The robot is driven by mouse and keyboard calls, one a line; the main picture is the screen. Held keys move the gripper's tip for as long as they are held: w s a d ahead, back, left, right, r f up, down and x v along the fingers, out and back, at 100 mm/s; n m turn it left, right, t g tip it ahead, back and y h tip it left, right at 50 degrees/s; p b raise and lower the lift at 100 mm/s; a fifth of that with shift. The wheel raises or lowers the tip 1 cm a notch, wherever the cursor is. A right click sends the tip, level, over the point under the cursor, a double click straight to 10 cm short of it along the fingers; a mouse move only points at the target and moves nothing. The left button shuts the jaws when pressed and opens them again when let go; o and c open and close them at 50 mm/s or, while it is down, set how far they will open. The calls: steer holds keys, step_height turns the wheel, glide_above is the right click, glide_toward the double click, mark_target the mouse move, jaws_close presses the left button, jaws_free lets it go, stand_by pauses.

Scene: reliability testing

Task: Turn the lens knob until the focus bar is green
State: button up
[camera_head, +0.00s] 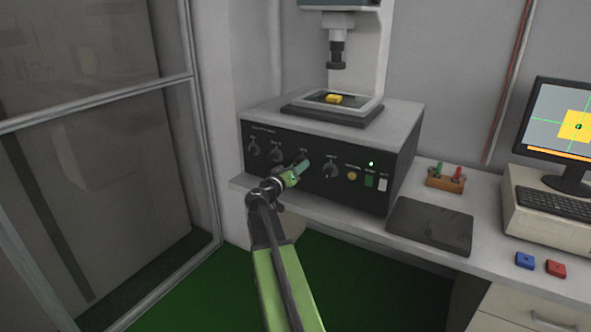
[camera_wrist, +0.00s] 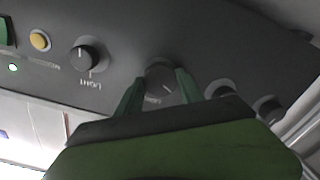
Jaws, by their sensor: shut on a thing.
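The black front panel of the machine (camera_head: 312,190) carries a row of round knobs. My gripper (camera_head: 302,166) reaches the third knob from the left. In the wrist view its two green fingers (camera_wrist: 160,78) are shut on the sides of this knob (camera_wrist: 162,74), which has a pale pointer line. A small upside-down label beside it is too blurred to read surely; I take it as the lens knob. The knob is mostly hidden by my gripper in the head view. The monitor (camera_head: 566,125) shows a yellow square with green crosslines, and the focus bar (camera_head: 557,153) below is orange.
The LIGHT knob (camera_wrist: 86,56) is close beside the gripped one, with a yellow button (camera_wrist: 40,40) beyond it. Two other knobs are on the opposite side. A microscope stage holds a yellow block (camera_head: 334,98). A dark flat pad (camera_head: 430,225) lies on the bench.

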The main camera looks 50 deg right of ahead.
steer(key=shift+s+n, duration=0.1)
steer(key=shift+n, duration=0.7)
steer(key=o, duration=1.4)
steer(key=v, duration=1.7)
steer(key=shift+a, duration=0.2)
